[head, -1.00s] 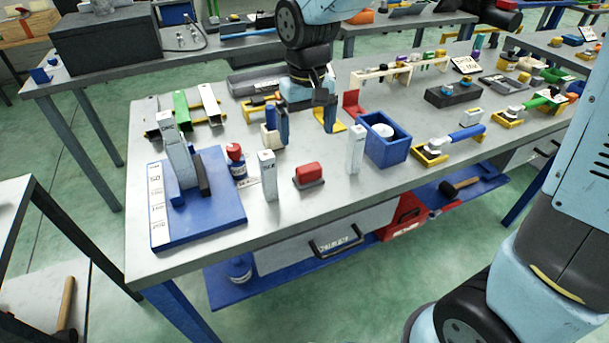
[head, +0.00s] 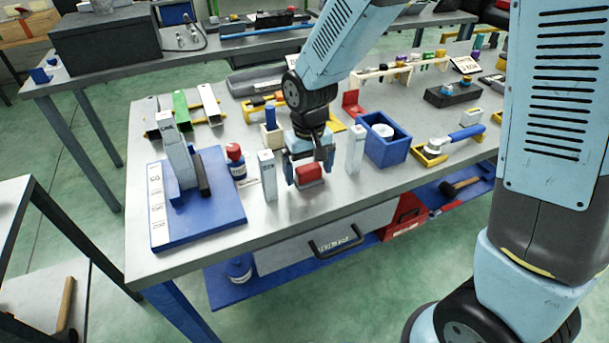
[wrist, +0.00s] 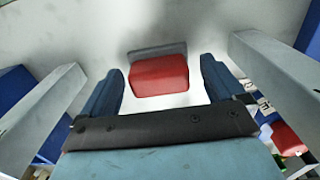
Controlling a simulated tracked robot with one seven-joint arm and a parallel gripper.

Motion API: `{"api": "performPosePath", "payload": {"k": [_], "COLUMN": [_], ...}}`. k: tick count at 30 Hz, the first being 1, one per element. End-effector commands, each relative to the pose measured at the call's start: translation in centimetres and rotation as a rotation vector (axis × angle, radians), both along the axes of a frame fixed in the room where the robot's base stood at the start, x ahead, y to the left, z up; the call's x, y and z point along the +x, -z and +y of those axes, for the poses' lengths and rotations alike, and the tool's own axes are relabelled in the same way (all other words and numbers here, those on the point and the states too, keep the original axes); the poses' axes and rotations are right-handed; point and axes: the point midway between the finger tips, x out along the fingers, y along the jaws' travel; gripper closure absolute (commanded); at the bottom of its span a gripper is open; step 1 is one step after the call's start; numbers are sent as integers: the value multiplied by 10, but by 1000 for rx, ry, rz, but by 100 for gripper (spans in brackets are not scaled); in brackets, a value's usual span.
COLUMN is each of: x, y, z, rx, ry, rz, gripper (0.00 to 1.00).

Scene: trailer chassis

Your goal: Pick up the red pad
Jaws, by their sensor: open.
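The red pad (head: 309,173) is a small rounded block on a dark grey base, near the front edge of the grey workbench (head: 345,205). In the wrist view the red pad (wrist: 158,76) shows between and just beyond the two blue fingers. My gripper (head: 305,170) is open, pointing down over the pad, with one finger on each side of it. It also shows in the wrist view (wrist: 160,90). I see no contact between fingers and pad. The pad's base is partly hidden in the head view.
A white upright block (head: 267,175) stands close on the left and another white upright block (head: 355,149) close on the right. A blue bin (head: 388,150) stands further right. A blue board (head: 215,205) and a red-capped bottle (head: 236,162) are at left.

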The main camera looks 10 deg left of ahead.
Motion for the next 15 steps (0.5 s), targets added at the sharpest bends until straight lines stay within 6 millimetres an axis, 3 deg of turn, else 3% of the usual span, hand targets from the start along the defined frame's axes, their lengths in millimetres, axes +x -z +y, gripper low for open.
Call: {"api": "performPosePath", "payload": {"k": [9, 15], "x": [0, 0], "y": [4, 4], "z": [0, 0], "rx": [1, 1], "ry": [0, 0], "rz": [-2, -1], "gripper": [5, 24]}}
